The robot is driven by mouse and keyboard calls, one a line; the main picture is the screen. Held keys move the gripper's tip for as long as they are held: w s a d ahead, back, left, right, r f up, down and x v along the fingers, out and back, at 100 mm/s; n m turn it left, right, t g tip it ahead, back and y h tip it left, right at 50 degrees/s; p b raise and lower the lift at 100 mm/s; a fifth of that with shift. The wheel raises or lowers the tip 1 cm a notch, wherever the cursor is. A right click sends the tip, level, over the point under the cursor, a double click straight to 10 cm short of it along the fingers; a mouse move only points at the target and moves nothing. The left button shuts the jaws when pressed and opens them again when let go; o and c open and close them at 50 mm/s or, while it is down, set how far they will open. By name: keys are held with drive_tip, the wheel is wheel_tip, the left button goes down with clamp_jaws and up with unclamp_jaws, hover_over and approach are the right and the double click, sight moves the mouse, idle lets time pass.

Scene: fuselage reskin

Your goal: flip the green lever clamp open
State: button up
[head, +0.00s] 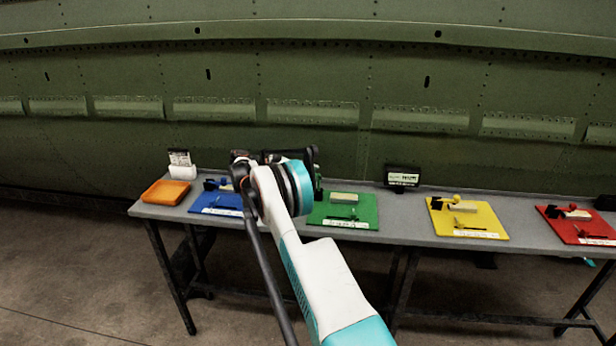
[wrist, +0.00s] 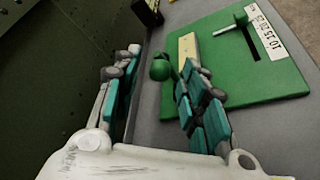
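The green board (head: 365,211) lies on the bench in the head view and fills the upper right of the wrist view (wrist: 280,82). The green lever clamp's round knob (wrist: 160,68) shows in the wrist view beside a pale wooden block (wrist: 188,46). My gripper (wrist: 164,60) is open, with one teal-padded finger on each side of the knob. The knob is closer to the right finger; I cannot tell whether they touch. The right finger hides part of the clamp and board. In the head view, my arm covers the board's left side and the clamp is mostly hidden.
A blue board (head: 222,199) lies left of the green one, with an orange tray (head: 166,192) beyond it. Yellow (head: 468,218) and red (head: 577,226) boards lie to the right. The green fuselage wall (head: 400,80) rises behind the grey bench (head: 400,222). A dark sign (head: 402,178) stands at the back edge.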

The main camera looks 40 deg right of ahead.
drive_tip(key=shift+w+a, duration=0.1)
drive_tip(key=v, duration=1.1)
drive_tip(key=shift+w+a, duration=0.15)
drive_tip(key=shift+a, duration=0.2)
drive_tip(key=shift+r, duration=0.15)
